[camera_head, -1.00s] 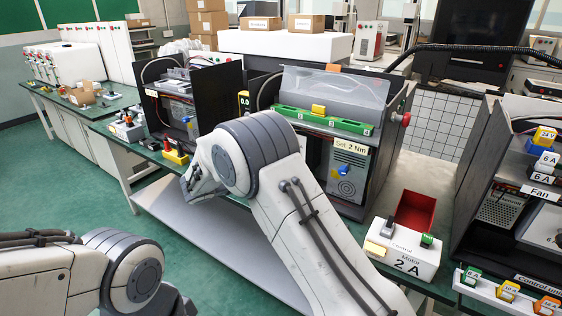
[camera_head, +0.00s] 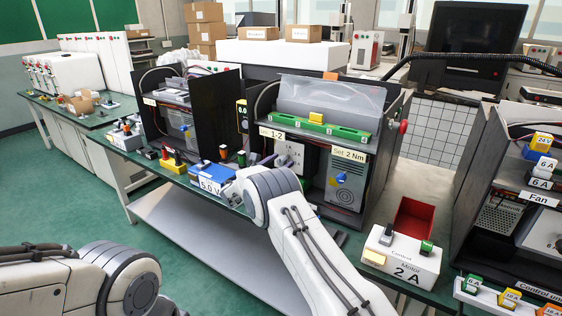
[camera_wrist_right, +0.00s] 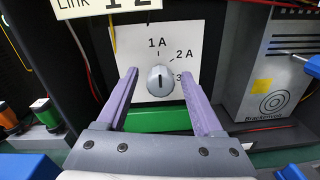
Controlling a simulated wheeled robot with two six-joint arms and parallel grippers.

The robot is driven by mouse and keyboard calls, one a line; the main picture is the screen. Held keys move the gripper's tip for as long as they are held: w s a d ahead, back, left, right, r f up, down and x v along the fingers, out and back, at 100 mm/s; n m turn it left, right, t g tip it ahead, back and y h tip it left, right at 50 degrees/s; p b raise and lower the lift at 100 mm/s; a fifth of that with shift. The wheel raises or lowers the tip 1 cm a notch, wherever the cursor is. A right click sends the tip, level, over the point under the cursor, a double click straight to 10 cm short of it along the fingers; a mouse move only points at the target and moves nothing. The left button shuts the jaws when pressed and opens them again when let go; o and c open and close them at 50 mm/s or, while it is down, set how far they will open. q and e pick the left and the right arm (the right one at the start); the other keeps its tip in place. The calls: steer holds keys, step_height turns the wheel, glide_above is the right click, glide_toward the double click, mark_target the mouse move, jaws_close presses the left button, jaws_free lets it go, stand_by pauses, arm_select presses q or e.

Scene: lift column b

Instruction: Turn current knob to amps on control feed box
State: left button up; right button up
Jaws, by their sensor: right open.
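The grey round current knob (camera_wrist_right: 160,80) sits on a white panel (camera_wrist_right: 205,38) marked 1 A, 2 A and a partly hidden 3. A dark line on the knob stands about vertical, toward the 1 A side. My right gripper (camera_wrist_right: 162,82) is open, its two purple fingers on either side of the knob in the wrist view; I cannot tell if they touch it. In the head view the right gripper (camera_head: 268,159) is at the white panel (camera_head: 290,154) in the dark box (camera_head: 385,140). My left arm shows at lower left, its gripper out of view.
A white block (camera_head: 405,255) reads "Control Motor 2 A", beside a red tray (camera_head: 413,217). A Set 2 Nm panel with a blue knob (camera_head: 341,180) is right of the white panel. A blue 5.0 V box (camera_head: 211,184) stands left of my right arm.

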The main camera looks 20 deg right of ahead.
steer(key=shift+w+d, duration=0.2)
steer(key=shift+d, duration=0.15)
jaws_close()
steer(key=shift+f+b, duration=0.15)
steer(key=shift+b, duration=0.4)
steer(key=m+b, duration=0.3)
steer(key=b, duration=0.2)
steer(key=m+b, duration=0.3)
steer(key=b, duration=0.3)
steer(key=m+b, duration=0.4)
steer(key=b, duration=0.2)
steer(key=shift+s+f, duration=0.15)
steer(key=shift+f, duration=0.2)
steer(key=shift+d+r+m+y+b, duration=0.1)
steer(key=shift+r+m+y+b, duration=0.15)
steer(key=shift+m+b, duration=0.8)
